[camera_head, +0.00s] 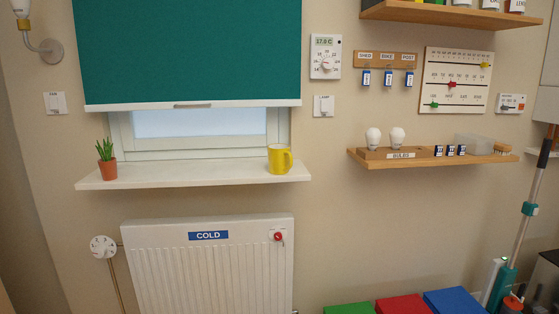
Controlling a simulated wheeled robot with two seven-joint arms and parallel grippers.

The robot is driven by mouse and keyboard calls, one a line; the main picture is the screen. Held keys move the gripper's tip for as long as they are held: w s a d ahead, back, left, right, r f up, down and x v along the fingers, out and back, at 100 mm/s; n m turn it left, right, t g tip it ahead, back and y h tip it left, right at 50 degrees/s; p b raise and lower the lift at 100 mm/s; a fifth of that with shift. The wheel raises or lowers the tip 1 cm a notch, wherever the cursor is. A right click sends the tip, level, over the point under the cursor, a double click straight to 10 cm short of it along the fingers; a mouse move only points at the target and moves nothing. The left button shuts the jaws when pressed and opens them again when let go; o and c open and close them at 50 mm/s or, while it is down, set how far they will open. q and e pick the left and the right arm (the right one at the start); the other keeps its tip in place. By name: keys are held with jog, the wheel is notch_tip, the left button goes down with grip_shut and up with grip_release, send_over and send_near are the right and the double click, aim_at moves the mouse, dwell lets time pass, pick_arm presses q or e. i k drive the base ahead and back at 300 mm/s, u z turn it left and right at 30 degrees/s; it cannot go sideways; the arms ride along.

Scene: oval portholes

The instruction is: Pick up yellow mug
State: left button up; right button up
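Neither of my grippers shows in the head view.
A small potted plant (107,161) stands at the sill's left end. A teal blind (188,50) hangs above, partly covering the window. A white radiator (210,270) is below. A wooden shelf (430,157) with bulbs is to the right. The sill between plant and mug is clear.

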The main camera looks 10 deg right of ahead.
aim_at(281, 159)
jog(key=u, duration=1)
jog(key=i, duration=2.75)
jog(key=z, duration=0.45)
